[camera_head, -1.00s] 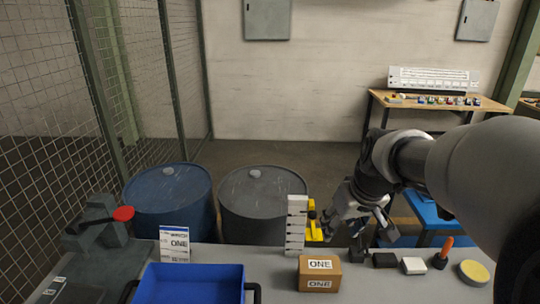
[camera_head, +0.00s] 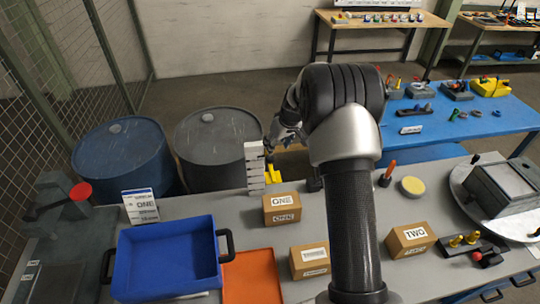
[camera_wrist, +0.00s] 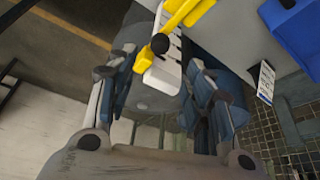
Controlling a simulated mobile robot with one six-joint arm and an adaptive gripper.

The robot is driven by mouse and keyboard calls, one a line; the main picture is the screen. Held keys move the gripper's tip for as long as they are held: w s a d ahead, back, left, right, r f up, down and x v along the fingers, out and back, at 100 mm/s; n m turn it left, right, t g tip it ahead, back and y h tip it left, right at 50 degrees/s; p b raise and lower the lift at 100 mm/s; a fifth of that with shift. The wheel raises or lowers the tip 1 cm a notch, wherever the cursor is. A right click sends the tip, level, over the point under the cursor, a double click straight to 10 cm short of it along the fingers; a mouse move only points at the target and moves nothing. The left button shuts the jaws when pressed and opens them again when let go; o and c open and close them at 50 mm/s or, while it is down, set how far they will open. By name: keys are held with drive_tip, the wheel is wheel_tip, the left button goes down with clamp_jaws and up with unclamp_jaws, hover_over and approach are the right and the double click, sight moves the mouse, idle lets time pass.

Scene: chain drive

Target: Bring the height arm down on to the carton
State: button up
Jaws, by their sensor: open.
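The white notched post (camera_head: 254,170) of the height gauge stands upright at the back of the grey bench. Its yellow height arm (camera_head: 272,174) shows beside the post, partly hidden. In the wrist view the yellow arm (camera_wrist: 184,14) with a black knob (camera_wrist: 160,44) lies across the white post (camera_wrist: 164,72). The brown carton marked ONE (camera_head: 281,209) sits on the bench just in front of the gauge. Whether the arm touches it cannot be told. My gripper (camera_wrist: 160,85) is open and empty, its fingers either side of the post's line of sight. In the head view my gripper (camera_head: 277,138) is above and behind the gauge.
A blue tray (camera_head: 166,225) and an orange tray (camera_head: 250,270) lie left of centre. A barcoded carton (camera_head: 310,261) and a carton marked TWO (camera_head: 410,240) stand nearer and right. A red-topped grey device (camera_head: 66,205) is at far left. Two drums (camera_head: 125,160) stand behind.

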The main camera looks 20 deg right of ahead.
sight(271, 158)
drive_tip(key=p+x, duration=0.1)
drive_tip(key=x, duration=1)
drive_tip(key=shift+w, duration=0.1)
drive_tip(key=shift+c, duration=0.3)
clamp_jaws()
